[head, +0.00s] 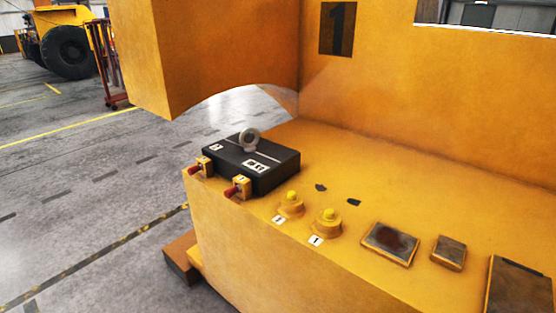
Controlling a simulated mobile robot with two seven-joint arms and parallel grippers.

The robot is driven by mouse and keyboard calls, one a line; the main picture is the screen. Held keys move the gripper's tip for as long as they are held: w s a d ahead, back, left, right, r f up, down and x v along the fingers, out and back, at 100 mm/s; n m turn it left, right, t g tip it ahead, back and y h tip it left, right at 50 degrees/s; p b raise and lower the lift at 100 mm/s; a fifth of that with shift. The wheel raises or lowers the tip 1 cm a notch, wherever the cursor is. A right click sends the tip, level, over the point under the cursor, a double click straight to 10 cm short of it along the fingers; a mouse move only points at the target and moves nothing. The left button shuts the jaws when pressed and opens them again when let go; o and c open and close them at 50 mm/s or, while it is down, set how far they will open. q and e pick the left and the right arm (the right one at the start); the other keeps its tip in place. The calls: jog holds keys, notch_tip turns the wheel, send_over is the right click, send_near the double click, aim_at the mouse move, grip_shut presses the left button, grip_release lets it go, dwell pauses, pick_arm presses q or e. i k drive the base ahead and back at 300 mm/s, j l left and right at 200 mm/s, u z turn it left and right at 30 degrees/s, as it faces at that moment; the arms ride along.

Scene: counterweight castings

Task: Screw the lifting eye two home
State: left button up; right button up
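A grey lifting eye (250,139) stands upright on top of a black block (277,176), with its ring facing mostly toward me. Its lower end meets the block's top, and I cannot tell how deep it sits. The block lies on the yellow casting's ledge and has a white label (257,166) in front of the eye and a smaller one at the left. The markings are too small to read surely, so I cannot confirm which number this eye has. Neither of my grippers shows in the head view.
Two red-tipped yellow fittings (238,188) sit along the block's front edge. Two yellow round knobs (327,222), dark plates (390,244) and small dark patches lie to the right. A tall yellow wall (430,95) marked 1 rises behind; an overhanging yellow mass (205,55) stands behind left.

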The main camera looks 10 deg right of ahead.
aim_at(250, 147)
jog(key=i+j+z, duration=0.55)
jog(key=j, duration=0.15)
jog(key=j+z, duration=0.25)
jog(key=j, duration=0.15)
jog(key=i+j+z, duration=0.2)
jog(key=j, duration=0.2)
jog(key=i+j+z, duration=0.2)
jog(key=j, duration=0.25)
jog(key=i+j+z, duration=0.2)
jog(key=j, duration=0.3)
jog(key=j+z, duration=0.2)
jog(key=j, duration=0.25)
jog(key=i+j+z, duration=0.2)
jog(key=j, duration=0.35)
jog(key=k+l, duration=0.05)
